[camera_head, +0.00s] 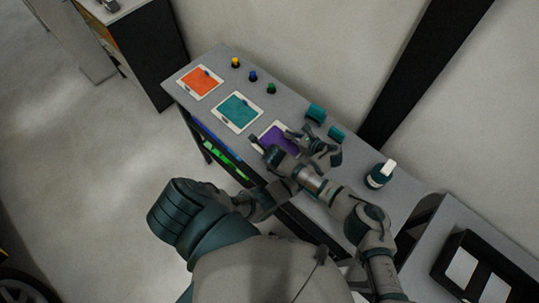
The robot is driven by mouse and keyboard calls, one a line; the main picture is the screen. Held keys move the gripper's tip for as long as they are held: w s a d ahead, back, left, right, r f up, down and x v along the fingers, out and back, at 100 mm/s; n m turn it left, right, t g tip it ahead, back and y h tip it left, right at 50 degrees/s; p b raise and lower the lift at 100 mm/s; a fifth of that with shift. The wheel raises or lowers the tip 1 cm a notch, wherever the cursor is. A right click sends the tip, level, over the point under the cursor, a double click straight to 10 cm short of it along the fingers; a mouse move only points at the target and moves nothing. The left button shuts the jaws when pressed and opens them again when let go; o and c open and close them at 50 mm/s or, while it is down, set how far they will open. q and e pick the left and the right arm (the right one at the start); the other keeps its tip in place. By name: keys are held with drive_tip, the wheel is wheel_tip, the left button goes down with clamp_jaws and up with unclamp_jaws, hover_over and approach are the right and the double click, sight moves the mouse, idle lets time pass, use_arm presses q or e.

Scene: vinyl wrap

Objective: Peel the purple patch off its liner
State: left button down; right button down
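The purple patch (276,137) lies on its pale liner on the grey table (223,58), partly covered by my grippers. My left gripper (268,143) is over the near side of the patch, its fingers looking spread with purple showing between them. Whether it touches the patch I cannot tell. My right gripper (312,142) is close beside it, at the patch's right side. Its fingers overlap other parts, so its opening is unclear. The patch appears flat where it shows.
A teal patch (237,112) and an orange patch (199,82) lie on white liners to the left. Yellow (235,62), blue (253,76) and green (271,88) knobs line the back. A teal bottle (378,176) stands right. A black tray (462,242) is lower right.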

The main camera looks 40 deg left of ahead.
use_arm(q)
drive_tip(key=shift+r, duration=0.3)
drive_tip(key=shift+r, duration=3.4)
use_arm(e)
drive_tip(key=shift+f, duration=0.1)
drive_tip(key=shift+d, duration=0.1)
use_arm(q)
drive_tip(key=shift+w, duration=0.1)
use_arm(e)
drive_tip(key=c, duration=1.2)
unclamp_jaws()
drive_tip(key=shift+c, duration=0.2)
drive_tip(key=v, duration=0.7)
drive_tip(key=shift+r, duration=0.4)
use_arm(q)
drive_tip(key=shift+f, duration=0.1)
use_arm(e)
drive_tip(key=shift+s, duration=0.15)
